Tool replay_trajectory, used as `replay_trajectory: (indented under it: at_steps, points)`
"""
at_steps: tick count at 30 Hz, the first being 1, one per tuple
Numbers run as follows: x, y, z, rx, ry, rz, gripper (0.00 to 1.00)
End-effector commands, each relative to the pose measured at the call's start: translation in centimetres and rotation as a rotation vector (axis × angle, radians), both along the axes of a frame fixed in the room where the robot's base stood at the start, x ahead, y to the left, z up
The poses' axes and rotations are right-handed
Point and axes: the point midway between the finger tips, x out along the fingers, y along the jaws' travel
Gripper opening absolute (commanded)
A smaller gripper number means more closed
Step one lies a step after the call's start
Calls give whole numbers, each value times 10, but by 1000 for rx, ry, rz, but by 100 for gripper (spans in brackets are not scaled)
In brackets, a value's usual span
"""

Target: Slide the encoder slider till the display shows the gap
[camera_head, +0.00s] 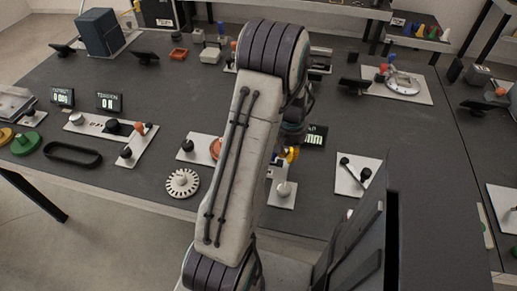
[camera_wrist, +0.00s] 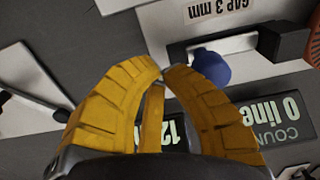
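My gripper (camera_wrist: 160,70) has yellow fingers, and their tips come together with nothing visible between them. In the head view my gripper (camera_head: 291,154) is mostly hidden behind my arm. A blue knob (camera_wrist: 210,66) is just beyond the right finger in the wrist view, by a dark rail on a pale plate (camera_wrist: 160,28); whether they touch is unclear. A printed label (camera_wrist: 220,8) reads "GAP 3 mm". A display (camera_wrist: 274,122) reads "COUNT 0 line", upside down. Another display (camera_wrist: 172,130), partly covered by the fingers, shows "12". A display with "mm" (camera_head: 313,135) shows in the head view.
A black block (camera_wrist: 284,28) stands at the rail's right end. A white toothed dial (camera_head: 182,183) and a black oval ring (camera_head: 72,154) lie left. The dark bench is clear between the fixtures.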

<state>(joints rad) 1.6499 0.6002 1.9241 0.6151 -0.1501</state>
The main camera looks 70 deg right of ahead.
Motion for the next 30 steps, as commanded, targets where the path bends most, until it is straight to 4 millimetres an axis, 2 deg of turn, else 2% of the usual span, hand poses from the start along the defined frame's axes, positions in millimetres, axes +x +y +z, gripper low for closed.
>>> replay_trajectory:
  at_steps: [30]
  points:
    - [9, 3, -4, 9, 0, 0, 0]
